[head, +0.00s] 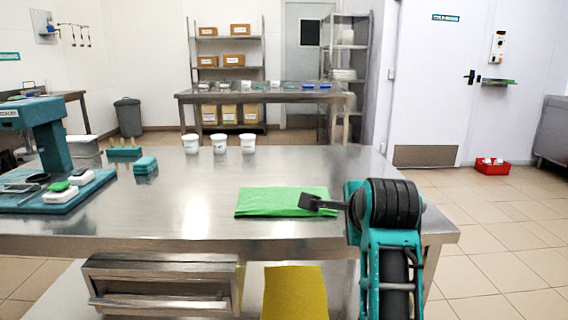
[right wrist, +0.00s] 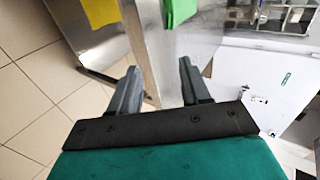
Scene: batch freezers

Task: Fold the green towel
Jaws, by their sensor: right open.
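The green towel (head: 275,202) lies flat as a rectangle near the front edge of the steel table, right of its middle. Part of it shows at the top of the right wrist view (right wrist: 180,10). My right gripper (head: 306,201) appears in the head view over the towel's right end; I cannot tell there whether it touches. In the right wrist view its two fingers (right wrist: 157,85) are apart with nothing between them, and the towel is beyond them. The arm hides the area at the towel's right. My left gripper is not in view.
The steel table (head: 190,215) is clear around the towel's left side. Three white cups (head: 219,144) stand behind it. A teal machine (head: 40,140) with a tray and a teal block (head: 145,166) are at the left. A yellow cloth (head: 294,292) hangs below the front edge.

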